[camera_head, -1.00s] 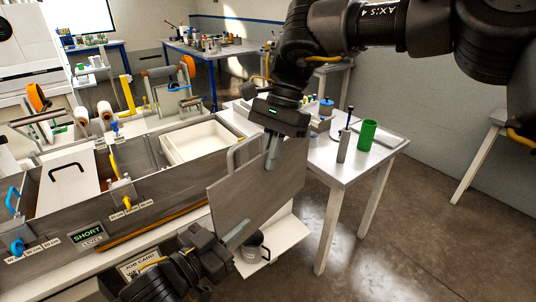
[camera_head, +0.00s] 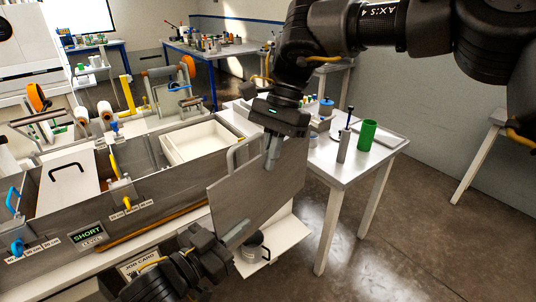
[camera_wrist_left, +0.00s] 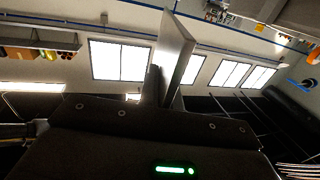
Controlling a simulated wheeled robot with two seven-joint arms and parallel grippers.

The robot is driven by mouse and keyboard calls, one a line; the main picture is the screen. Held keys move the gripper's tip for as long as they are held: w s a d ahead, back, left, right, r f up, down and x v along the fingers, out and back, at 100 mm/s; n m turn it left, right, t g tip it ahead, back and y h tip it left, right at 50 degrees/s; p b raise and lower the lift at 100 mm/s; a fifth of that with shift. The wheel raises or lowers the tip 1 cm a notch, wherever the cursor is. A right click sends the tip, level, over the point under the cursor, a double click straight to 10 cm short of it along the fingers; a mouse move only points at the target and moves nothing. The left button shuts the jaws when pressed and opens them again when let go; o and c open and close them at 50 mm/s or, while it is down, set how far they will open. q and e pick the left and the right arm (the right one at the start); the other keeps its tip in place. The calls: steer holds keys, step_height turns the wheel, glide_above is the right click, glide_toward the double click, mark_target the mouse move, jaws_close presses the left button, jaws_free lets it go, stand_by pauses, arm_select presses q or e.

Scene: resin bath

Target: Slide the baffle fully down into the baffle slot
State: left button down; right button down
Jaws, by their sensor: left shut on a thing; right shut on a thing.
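The baffle (camera_head: 245,200) is a flat grey plate with a loop handle on its top edge. It hangs tilted in front of the bath (camera_head: 150,215), outside its front wall and to the right. My right gripper (camera_head: 271,158) is shut on the baffle near its upper edge, beside the handle. My left gripper (camera_head: 232,238) is shut on the baffle's lower edge. In the left wrist view the baffle (camera_wrist_left: 180,50) stands edge-on between the left fingers (camera_wrist_left: 165,95). I cannot pick out the baffle slot for certain inside the bath.
A cream tray (camera_head: 195,142) sits in the bath's right part. A white plate with a black handle (camera_head: 68,190) is at its left. A side table (camera_head: 340,170) holds a green cup (camera_head: 366,135).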

stand_by(0.3)
arm_select(q)
steer(key=c, duration=1.5)
jaws_free()
